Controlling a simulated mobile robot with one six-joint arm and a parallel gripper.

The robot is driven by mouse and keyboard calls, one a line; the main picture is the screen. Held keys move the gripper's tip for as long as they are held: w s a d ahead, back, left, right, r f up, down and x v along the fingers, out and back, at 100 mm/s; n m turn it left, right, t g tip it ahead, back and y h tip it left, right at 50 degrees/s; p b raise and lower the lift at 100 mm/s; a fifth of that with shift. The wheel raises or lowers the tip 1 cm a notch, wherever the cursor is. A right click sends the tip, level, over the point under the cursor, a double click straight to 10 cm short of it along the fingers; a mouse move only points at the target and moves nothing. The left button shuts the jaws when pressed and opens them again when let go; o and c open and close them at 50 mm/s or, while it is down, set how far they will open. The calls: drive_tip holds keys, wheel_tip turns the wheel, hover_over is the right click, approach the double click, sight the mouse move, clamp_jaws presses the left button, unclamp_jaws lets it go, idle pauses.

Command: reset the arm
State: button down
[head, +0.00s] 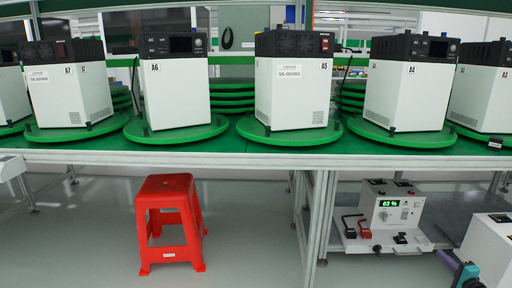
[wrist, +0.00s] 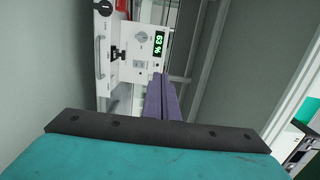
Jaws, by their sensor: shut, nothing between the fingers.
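My gripper (head: 443,256) shows at the bottom right of the head view, in front of and below the green workbench. In the wrist view my gripper (wrist: 161,78) has its two purple fingers together, with nothing between them. It points toward a white device with a green display reading 63 % (wrist: 158,45), which looks rotated in that view. The same device (head: 392,212) stands on a low shelf under the bench in the head view. I cannot tell the exact gap between the fingertips and the device.
Several white units with black tops, such as A6 (head: 178,90) and A5 (head: 292,95), stand on green turntables along the green bench (head: 225,150). A red stool (head: 170,205) stands on the floor below. The grey floor around the stool is clear. Metal legs (head: 318,215) hold the bench.

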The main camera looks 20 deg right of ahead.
drive_tip(key=w+a+f+n+g+y+p, duration=0.1)
drive_tip(key=w+a+f+n+y+p, duration=0.15)
drive_tip(key=w+a, duration=0.45)
drive_tip(key=w+a+f+n+g+y+p, duration=0.1)
drive_tip(key=w+a+y+p, duration=0.2)
drive_tip(key=a, duration=0.9)
drive_tip(key=w+a+f+n+g+y+p, duration=0.1)
drive_tip(key=w+a+f+n+y+p, duration=0.15)
drive_tip(key=w+a, duration=0.5)
drive_tip(key=s+a+f+n+g+y+p, duration=0.1)
drive_tip(key=a+n+g+y+p, duration=0.3)
drive_tip(key=a, duration=1)
drive_tip(key=s+a+f+g+p, duration=0.1)
drive_tip(key=a+f+g+p, duration=0.3)
drive_tip(key=a, duration=1)
drive_tip(key=s+a+r+n+g+p, duration=0.25)
drive_tip(key=s+a+p, duration=0.35)
drive_tip(key=a, duration=0.4)
drive_tip(key=s+a+r+n+g+p, duration=0.2)
drive_tip(key=s+a+n+g+p, duration=0.15)
drive_tip(key=s+a, duration=0.5)
drive_tip(key=s+a+r+n+g+h+p, duration=0.2)
drive_tip(key=s+a+r+h+p, duration=0.1)
drive_tip(key=s, duration=0.5)
drive_tip(key=s+a+r+n+g+h+p, duration=0.3)
drive_tip(key=s+a+r+p, duration=0.1)
drive_tip(key=s+p, duration=0.3)
drive_tip(key=shift+s+a+r+n+h+p, duration=0.25)
drive_tip(key=shift+s+r, duration=0.2)
drive_tip(key=shift+s, duration=0.4)
